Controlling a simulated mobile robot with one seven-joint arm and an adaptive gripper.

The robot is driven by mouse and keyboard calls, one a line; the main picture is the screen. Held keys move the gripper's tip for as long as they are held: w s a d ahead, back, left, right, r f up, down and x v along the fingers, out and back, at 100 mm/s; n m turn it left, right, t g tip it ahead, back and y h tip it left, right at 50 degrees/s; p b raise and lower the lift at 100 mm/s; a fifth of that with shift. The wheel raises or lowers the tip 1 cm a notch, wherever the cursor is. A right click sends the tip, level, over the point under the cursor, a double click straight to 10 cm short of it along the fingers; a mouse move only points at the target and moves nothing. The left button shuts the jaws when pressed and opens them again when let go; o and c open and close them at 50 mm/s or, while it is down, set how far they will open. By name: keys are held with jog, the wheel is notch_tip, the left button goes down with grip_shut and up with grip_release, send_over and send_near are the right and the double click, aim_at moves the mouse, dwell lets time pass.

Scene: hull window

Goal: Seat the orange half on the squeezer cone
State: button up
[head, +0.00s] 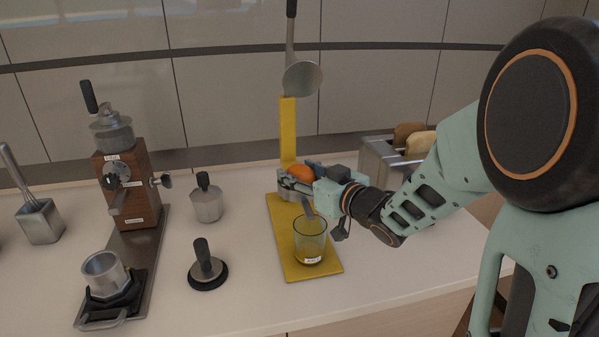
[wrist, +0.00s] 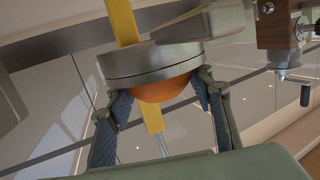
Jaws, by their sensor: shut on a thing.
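The orange half (head: 301,172) sits at the metal squeezer bowl (head: 288,193), round side up, on the yellow squeezer stand (head: 287,135). My gripper (head: 298,179) is shut on the orange half from the right. The wrist view is upside down: the orange half (wrist: 163,88) is between my two fingers (wrist: 163,95), right against the bowl's rim (wrist: 150,62). The cone is hidden under the orange and bowl, so I cannot tell whether the orange touches it.
A glass (head: 310,240) stands on the yellow base below the bowl's spout. A metal press cup (head: 302,79) with a raised handle is above. A toaster (head: 383,158) is behind my arm. A tamper (head: 208,268), moka pot (head: 206,200) and grinder (head: 130,185) stand left.

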aim_at(308, 178)
jog(key=shift+f, duration=0.35)
dwell(0.8)
jog(key=o, duration=1.1)
jog(key=shift+s+d, duration=0.1)
jog(key=shift+s, duration=0.05)
jog(key=shift+s+d, duration=0.45)
jog(key=shift+s, duration=0.1)
jog(key=shift+s+d+r+p, duration=0.3)
jog(key=shift+s+d+r, duration=0.1)
jog(key=shift+s+d, duration=0.25)
jog(key=shift+o, duration=0.7)
jog(key=shift+a, duration=0.15)
jog(key=o, duration=0.4)
